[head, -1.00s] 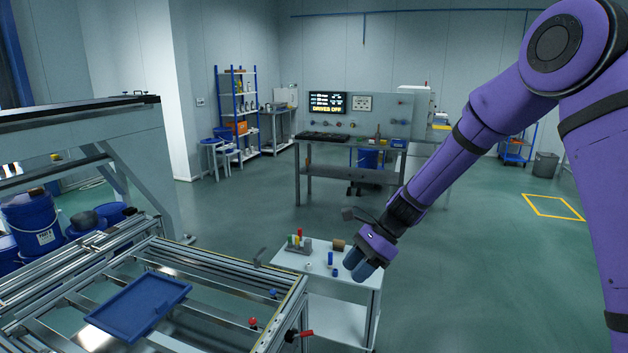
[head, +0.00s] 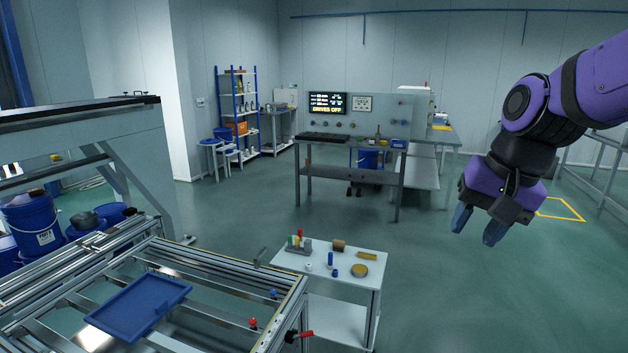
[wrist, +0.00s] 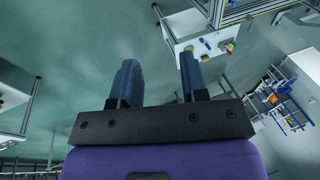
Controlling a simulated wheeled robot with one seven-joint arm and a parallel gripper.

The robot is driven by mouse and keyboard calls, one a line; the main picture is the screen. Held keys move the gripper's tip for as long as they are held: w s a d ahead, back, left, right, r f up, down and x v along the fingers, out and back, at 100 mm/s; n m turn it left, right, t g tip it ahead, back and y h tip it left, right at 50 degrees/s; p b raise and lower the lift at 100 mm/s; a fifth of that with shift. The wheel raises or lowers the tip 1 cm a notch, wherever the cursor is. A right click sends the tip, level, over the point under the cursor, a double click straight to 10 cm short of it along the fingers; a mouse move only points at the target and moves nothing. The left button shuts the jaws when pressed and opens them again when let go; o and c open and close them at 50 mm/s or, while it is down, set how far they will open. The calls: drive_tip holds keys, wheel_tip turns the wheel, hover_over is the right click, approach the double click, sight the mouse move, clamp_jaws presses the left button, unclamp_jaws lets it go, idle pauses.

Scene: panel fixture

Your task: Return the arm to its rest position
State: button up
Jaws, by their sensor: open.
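My purple arm (head: 595,85) comes in from the right edge of the head view. My gripper (head: 476,229) hangs in the air at the right, fingers pointing down, above open floor and apart from the small white table. Its two blue fingers are spread with nothing between them. The wrist view also shows the open gripper (wrist: 158,75), with floor behind the gap and the white table beyond the right finger.
The small white table (head: 318,263) holds several small parts and a round yellowish disc (head: 360,270). A metal frame with a blue panel (head: 138,305) is at lower left. A workbench (head: 350,147) stands behind. The floor under my gripper is clear.

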drive_tip(key=s+d+r+n+t+h, duration=0.1)
drive_tip(key=s+d+n, duration=0.1)
drive_tip(key=s, duration=0.4)
drive_tip(key=s+d+r+n+t+h, duration=0.1)
drive_tip(key=s+d+r+n+t, duration=0.1)
drive_tip(key=s+d, duration=0.2)
drive_tip(key=shift+s+d, duration=0.3)
drive_tip(key=shift+s, duration=0.75)
